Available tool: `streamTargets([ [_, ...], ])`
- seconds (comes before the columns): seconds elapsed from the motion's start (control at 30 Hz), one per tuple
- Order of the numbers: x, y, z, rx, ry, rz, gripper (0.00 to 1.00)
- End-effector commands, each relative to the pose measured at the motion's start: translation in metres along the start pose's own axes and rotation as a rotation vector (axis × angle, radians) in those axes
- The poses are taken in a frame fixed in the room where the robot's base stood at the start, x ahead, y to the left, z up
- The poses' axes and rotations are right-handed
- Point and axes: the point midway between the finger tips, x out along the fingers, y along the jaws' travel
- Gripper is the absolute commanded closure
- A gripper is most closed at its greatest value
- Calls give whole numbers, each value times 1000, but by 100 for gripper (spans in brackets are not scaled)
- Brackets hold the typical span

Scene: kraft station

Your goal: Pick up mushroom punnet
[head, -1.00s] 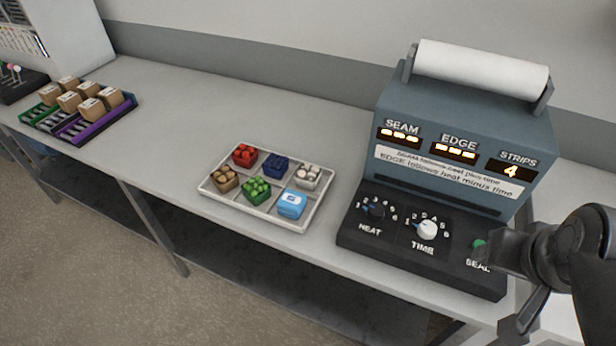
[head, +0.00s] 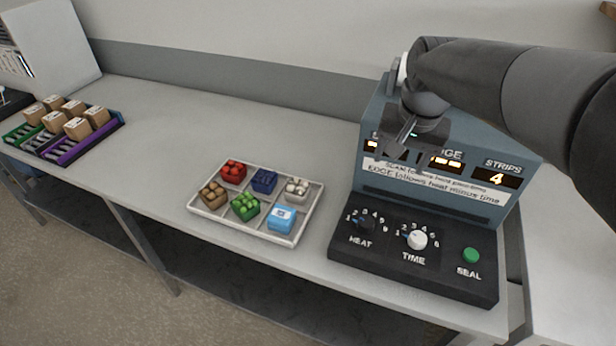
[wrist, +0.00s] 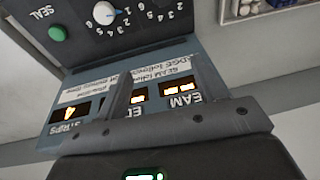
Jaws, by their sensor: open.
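The mushroom punnet (head: 297,189), a pale punnet with whitish rounded tops, sits in the back right compartment of the white tray (head: 243,233) in the head view. My gripper (head: 397,143) is open and empty, in front of the sealing machine's display panel, to the right of the tray and well apart from the punnet. In the wrist view my gripper's fingers (wrist: 165,88) stand apart over the machine's front. A corner of the tray (wrist: 230,18) shows at the wrist view's upper right, with a pale punnet partly cut off by the frame.
Red, dark blue, brown and green punnets and a light blue pack (head: 281,219) fill the tray's other compartments. The sealing machine (head: 430,190) with its knobs stands right of the tray. Coloured racks with cardboard boxes (head: 79,129) stand far left. Bench between is clear.

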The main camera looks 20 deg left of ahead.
Motion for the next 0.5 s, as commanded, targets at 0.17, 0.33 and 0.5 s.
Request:
streamTargets([
  [0.17,34,-65,-23,-10,-70,11,36],
  [0.33,68,-123,-32,-14,-123,30,36],
  [0.5,104,-178,-31,-16,-169,54,36],
])
